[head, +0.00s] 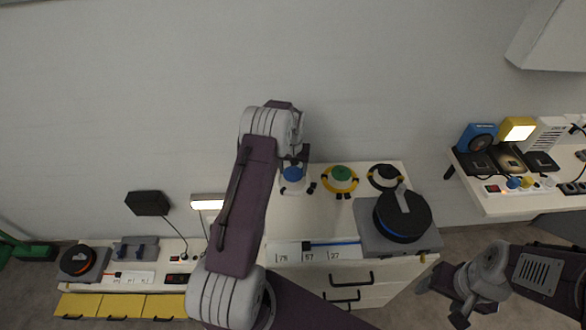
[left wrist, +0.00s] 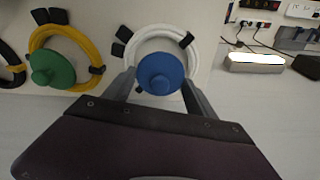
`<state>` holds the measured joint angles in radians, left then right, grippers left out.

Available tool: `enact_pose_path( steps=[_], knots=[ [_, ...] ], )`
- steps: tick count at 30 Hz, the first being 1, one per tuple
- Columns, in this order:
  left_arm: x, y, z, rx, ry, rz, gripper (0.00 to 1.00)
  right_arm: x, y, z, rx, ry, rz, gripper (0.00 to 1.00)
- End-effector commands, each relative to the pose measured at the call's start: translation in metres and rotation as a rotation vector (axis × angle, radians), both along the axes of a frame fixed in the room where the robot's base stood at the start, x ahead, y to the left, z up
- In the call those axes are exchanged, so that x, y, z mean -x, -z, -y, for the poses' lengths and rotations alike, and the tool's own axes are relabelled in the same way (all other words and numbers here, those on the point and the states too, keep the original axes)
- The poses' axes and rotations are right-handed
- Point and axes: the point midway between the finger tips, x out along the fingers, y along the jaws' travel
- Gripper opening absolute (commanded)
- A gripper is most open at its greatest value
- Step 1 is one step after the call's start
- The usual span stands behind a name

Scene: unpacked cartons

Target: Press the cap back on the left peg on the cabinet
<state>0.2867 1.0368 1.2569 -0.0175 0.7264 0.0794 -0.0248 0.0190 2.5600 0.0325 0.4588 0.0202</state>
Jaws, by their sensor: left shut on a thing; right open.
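The blue cap (head: 292,174) is at the left peg on the cabinet (head: 390,284), inside the white coil (head: 297,187). My left gripper (head: 296,163) is shut on it. In the left wrist view, the blue cap (left wrist: 160,73) sits between the two fingertips (left wrist: 160,80), with the white coil (left wrist: 158,32) around it. The cap hides the peg, and I cannot tell how far it sits on it. The green cap (head: 341,171) is on the middle peg inside a yellow coil (head: 353,184). My right gripper (head: 441,304) is open and empty at the lower right.
A black coil (head: 385,177) is at the right peg. A grey box with a black and blue disc (head: 402,215) stands on the cabinet's right side. Numbered labels (head: 308,256) lie along its front. Other cluttered benches stand left (head: 135,275) and right (head: 500,203).

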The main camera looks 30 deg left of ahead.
Motion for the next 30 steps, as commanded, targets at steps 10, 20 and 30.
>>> enact_pose_path(
  steps=[10, 20, 30],
  knots=[
    [-0.0001, 0.0058, -0.0001, 0.0, 0.0, 0.0, 0.13, -0.0001, 0.0035, 0.0, 0.0, 0.0, 0.0, 0.65],
    [-0.0001, 0.0056, 0.0, 0.0, 0.0, 0.0, 0.9, -0.0001, 0.0034, 0.0, 0.0, 0.0, 0.0, 0.65],
    [0.0, 0.0056, 0.0, 0.0, 0.0, 0.0, 1.0, -0.0001, 0.0034, 0.0, 0.0, 0.0, 0.0, 0.65]
  ],
)
